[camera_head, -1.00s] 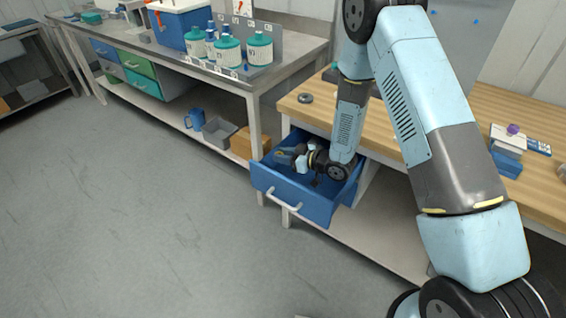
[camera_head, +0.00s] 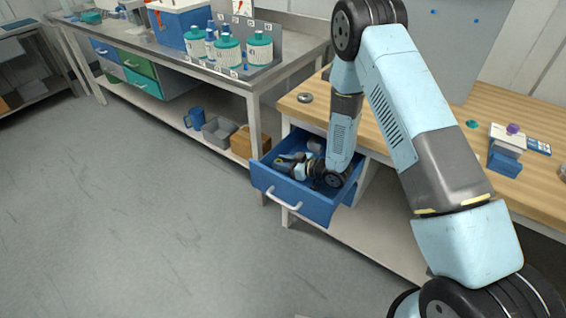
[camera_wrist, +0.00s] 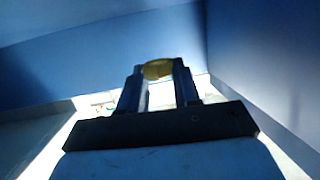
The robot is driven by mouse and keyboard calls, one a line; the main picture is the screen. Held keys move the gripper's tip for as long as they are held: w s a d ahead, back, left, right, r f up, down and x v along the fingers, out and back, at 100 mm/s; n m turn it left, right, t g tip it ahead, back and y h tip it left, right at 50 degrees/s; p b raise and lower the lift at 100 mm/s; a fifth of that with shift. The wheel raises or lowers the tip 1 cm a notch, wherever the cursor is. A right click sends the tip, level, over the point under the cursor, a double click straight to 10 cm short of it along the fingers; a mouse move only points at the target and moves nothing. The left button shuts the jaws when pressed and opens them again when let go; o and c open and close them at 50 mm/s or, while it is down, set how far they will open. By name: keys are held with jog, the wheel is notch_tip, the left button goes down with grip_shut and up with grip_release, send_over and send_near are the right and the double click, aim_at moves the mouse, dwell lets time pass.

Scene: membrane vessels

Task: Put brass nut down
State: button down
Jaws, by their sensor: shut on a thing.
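The brass nut (camera_wrist: 158,69) shows yellow in the wrist view, between the tips of my gripper (camera_wrist: 159,80). My gripper is shut on it. In the head view my gripper (camera_head: 283,164) is inside the open blue drawer (camera_head: 295,196), lying nearly level and low between its walls. The nut is too small to make out clearly there. In the wrist view blue drawer walls (camera_wrist: 262,60) surround the fingers. I cannot tell whether the nut touches the drawer floor.
The drawer juts out from under the wooden bench (camera_head: 375,125). A grey ring (camera_head: 305,98) lies on the bench top near its left corner. A blue block and white box (camera_head: 505,150) stand at right. A blue mug (camera_head: 195,118) and bins sit on the shelf at left.

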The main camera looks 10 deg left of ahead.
jog(key=shift+f, duration=0.3)
jog(key=c, duration=0.8)
grip_release()
jog(key=shift+s, duration=0.15)
jog(key=shift+r, duration=0.6)
jog(key=shift+v, duration=3.7)
